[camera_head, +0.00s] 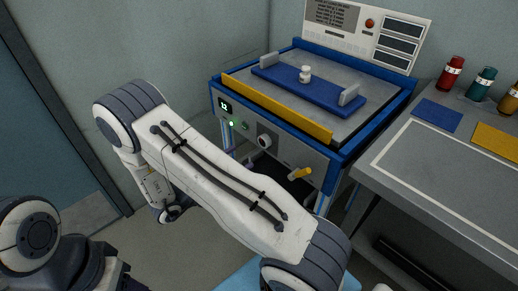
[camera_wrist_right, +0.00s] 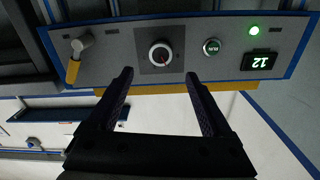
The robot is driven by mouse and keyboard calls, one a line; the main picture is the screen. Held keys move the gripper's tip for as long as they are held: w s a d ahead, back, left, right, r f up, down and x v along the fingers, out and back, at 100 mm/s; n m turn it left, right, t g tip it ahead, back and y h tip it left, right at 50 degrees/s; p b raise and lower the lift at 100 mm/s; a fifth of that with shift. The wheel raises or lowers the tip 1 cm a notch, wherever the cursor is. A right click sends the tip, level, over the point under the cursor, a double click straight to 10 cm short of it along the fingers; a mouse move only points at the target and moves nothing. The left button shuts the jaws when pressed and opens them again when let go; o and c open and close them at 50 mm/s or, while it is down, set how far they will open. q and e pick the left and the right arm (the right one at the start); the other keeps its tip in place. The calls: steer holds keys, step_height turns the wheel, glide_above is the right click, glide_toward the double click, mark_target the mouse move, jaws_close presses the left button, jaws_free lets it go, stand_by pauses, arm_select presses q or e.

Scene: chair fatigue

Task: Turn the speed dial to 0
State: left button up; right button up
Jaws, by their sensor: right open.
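The speed dial is a round knob (camera_head: 264,142) with a dark centre on the front panel of the blue-framed machine. In the right wrist view the dial (camera_wrist_right: 161,54) has a pale ring and a dark square backing; its pointer is too small to read surely.
On the panel are a green button (camera_wrist_right: 212,47), a green light (camera_wrist_right: 254,30) and a yellow-tipped lever (camera_head: 301,173). A grey bench (camera_head: 450,180) stands right, with several coloured bottles.

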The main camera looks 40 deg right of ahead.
mark_target(262, 143)
steer(key=d, duration=0.9)
steer(key=shift+w+d+b, duration=0.15)
steer(key=shift+w+b, duration=0.15)
steer(key=shift+w, duration=0.1)
steer(key=shift+c, duration=0.3)
jaws_close()
steer(key=shift+r+n+p, duration=0.2)
steer(key=shift+n+p, duration=0.7)
steer(key=shift+p, duration=0.3)
steer(key=n+p, duration=0.2)
steer(key=shift+n, duration=0.3)
steer(key=n+p, duration=0.2)
steer(key=n, duration=0.1)
steer(key=shift+p, duration=0.35)
steer(key=shift+f+n+p, duration=0.2)
steer(key=shift+n+p, duration=0.4)
steer(key=shift+n, duration=0.6)
